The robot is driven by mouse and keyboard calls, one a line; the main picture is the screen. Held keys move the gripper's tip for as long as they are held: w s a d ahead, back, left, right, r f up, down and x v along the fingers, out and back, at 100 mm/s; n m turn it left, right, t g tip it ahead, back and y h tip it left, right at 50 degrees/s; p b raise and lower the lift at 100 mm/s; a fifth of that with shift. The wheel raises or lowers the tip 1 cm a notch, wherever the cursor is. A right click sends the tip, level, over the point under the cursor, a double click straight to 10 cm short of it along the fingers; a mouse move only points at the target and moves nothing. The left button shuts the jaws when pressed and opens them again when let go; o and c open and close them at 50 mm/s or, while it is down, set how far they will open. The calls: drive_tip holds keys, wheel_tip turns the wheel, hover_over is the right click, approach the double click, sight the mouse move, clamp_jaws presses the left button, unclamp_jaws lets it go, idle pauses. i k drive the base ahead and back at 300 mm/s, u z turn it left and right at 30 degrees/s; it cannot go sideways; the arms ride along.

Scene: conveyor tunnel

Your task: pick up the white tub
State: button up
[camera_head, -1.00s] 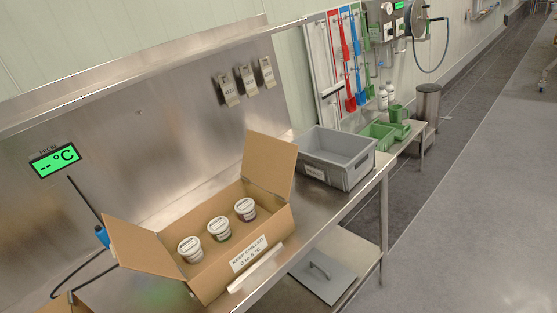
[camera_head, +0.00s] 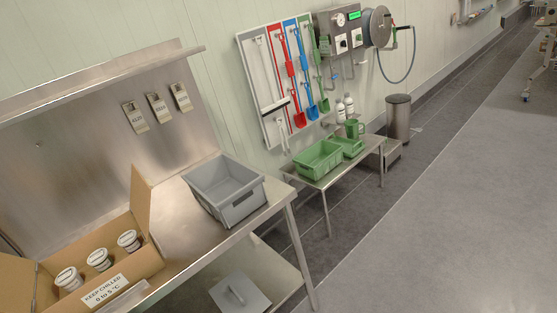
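Three white tubs with printed labels stand upright in a row inside an open cardboard box at the lower left: a left tub (camera_head: 69,279), a middle tub (camera_head: 99,260) and a right tub (camera_head: 129,240). The cardboard box (camera_head: 148,262) has its flaps open and a "KEEP CHILLED 0 to 5 °C" label on its front. It sits on a steel table (camera_head: 181,224). My gripper is not in this view, so its distance from the tubs does not show.
A grey crate (camera_head: 241,210) stands on the table right of the box. A low table beyond holds green bins (camera_head: 318,161). A steel bin (camera_head: 398,118) stands by the wall. Three tags (camera_head: 157,108) hang on the backsplash. The grey floor (camera_head: 440,215) at right is clear.

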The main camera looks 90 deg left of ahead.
sight(68, 280)
drive_tip(key=i, duration=1.45)
drive_tip(key=u, duration=2.3)
drive_tip(key=i, duration=0.1)
drive_tip(key=u, duration=2.4)
drive_tip(key=i, duration=1)
drive_tip(key=z, duration=0.1)
